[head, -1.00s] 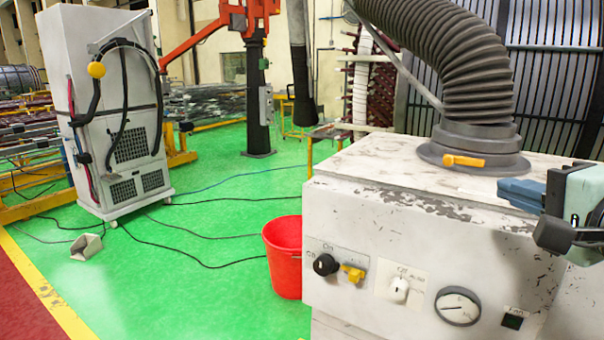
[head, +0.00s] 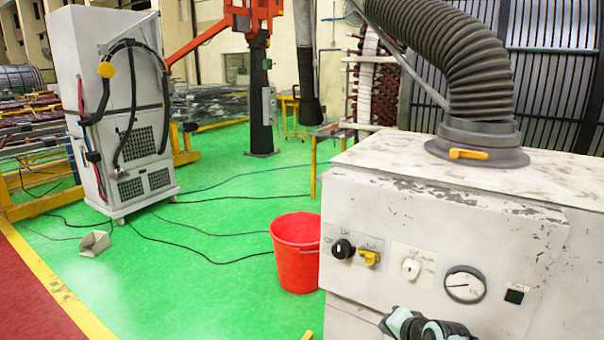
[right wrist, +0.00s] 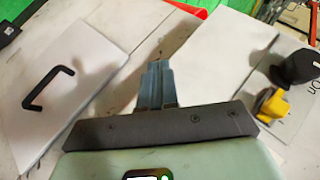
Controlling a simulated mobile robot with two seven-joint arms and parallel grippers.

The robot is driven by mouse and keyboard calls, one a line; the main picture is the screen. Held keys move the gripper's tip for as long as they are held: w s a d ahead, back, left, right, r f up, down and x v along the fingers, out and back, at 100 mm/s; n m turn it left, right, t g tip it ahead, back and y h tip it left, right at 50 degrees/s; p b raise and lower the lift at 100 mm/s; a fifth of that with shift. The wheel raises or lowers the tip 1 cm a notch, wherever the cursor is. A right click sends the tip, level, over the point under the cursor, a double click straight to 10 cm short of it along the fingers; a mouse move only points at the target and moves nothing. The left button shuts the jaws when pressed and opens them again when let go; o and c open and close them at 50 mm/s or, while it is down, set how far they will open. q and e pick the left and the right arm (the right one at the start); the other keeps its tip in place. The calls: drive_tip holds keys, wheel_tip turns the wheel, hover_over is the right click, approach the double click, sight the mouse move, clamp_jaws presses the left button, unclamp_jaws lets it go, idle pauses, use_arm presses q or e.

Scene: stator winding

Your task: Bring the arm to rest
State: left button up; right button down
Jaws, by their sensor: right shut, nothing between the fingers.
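My right gripper (right wrist: 158,68) shows in the right wrist view with its blue-grey fingers together and nothing between them. In the head view part of my right arm (head: 425,325) is low at the bottom edge, in front of the lower face of the white machine cabinet (head: 440,220). The gripper's fingers cannot be made out clearly there. The fingers appear apart from the cabinet's black knob (right wrist: 295,68) and yellow switch (right wrist: 270,105), which lie to their right in the right wrist view. My left gripper is in neither view.
The cabinet's front bears a white knob (head: 410,268) and a round gauge (head: 465,284). A ribbed hose (head: 470,60) rises from its top. A red bucket (head: 295,255) stands left of it. Cables cross the green floor. A panel with a black handle (right wrist: 48,88) lies left of my fingers.

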drive_tip(key=s+a+f+n+g, duration=0.15)
drive_tip(key=s+f, duration=0.25)
drive_tip(key=f, duration=0.6)
drive_tip(key=s+a+f+g, duration=0.15)
drive_tip(key=s+f, duration=0.35)
drive_tip(key=f, duration=0.5)
drive_tip(key=s+f+n+g, duration=0.15)
drive_tip(key=s+f, duration=0.25)
drive_tip(key=f, duration=0.6)
drive_tip(key=s+a+f+g, duration=0.1)
drive_tip(key=s+f, duration=0.3)
drive_tip(key=s, duration=0.4)
drive_tip(key=s+a+f+n+g, duration=0.1)
drive_tip(key=s+f, duration=0.3)
drive_tip(key=s, duration=0.4)
drive_tip(key=s+a+f+n+g+y, duration=0.1)
drive_tip(key=s+a+f+g, duration=0.1)
drive_tip(key=s, duration=0.6)
wheel_tip(320, 180, down, 2)
drive_tip(key=shift+s+a+f+g, duration=0.15)
drive_tip(key=shift+s+f+g, duration=0.1)
drive_tip(key=shift+g, duration=0.5)
